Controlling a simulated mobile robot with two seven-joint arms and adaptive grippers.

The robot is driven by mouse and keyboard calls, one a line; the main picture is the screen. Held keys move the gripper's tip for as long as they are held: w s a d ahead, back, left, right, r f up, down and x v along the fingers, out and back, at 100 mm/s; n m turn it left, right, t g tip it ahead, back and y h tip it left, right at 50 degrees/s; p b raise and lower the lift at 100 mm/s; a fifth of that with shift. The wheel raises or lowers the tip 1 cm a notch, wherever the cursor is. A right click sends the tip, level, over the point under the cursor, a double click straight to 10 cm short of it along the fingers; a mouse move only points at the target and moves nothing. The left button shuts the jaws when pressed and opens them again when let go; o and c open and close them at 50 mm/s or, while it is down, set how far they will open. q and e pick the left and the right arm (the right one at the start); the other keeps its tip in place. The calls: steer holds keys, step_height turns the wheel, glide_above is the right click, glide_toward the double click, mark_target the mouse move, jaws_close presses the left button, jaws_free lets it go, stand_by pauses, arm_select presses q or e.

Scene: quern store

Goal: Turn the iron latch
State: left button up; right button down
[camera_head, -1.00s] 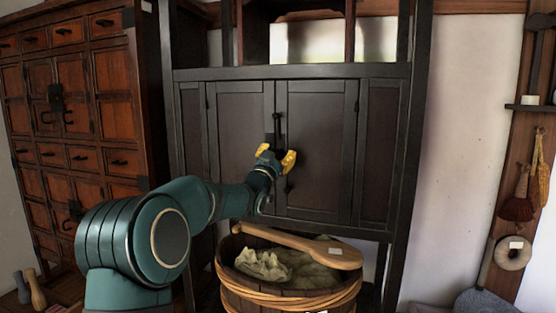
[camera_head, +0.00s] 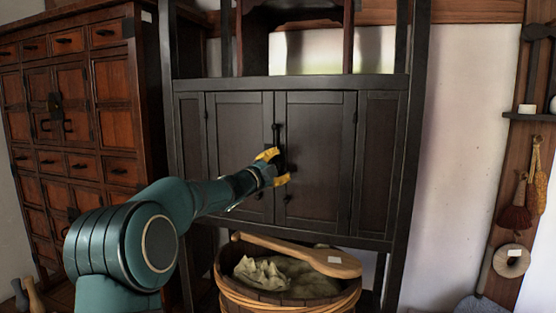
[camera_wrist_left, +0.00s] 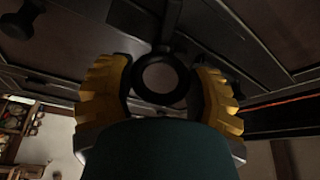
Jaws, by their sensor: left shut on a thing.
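The dark iron latch (camera_head: 276,135) is on the middle seam of the black cabinet's two doors in the head view. My left gripper (camera_head: 273,168) has its yellow fingers at the latch and is shut on it. One finger is above left and the other below right. In the left wrist view, a dark iron ring (camera_wrist_left: 140,80) of the latch sits between the two yellow fingers. The fingers hide part of the latch, so its exact angle is hard to tell. Both cabinet doors (camera_head: 318,150) look closed. My right gripper is not in view.
A wooden tub (camera_head: 240,295) with cloth and a wooden paddle (camera_head: 300,252) across its top stands below the doors. A brown drawer chest (camera_head: 100,100) is at the left. Tools and a brush (camera_head: 515,216) hang on the right post.

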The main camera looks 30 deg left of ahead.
arm_select(q)
steer(key=m+g+p, duration=0.1)
steer(key=m+p, duration=0.1)
steer(key=m, duration=0.1)
steer(key=shift+m+p, duration=0.3)
steer(key=shift+m, duration=0.1)
steer(key=shift+f+m+g+p, duration=0.1)
steer(key=shift+m+g+p, duration=0.3)
steer(key=shift+m, duration=0.2)
steer(key=o, duration=1.2)
steer(key=s, duration=0.4)
steer(key=s+a, duration=0.1)
steer(key=s, duration=0.3)
steer(key=s+a, duration=0.1)
steer(key=s, duration=0.3)
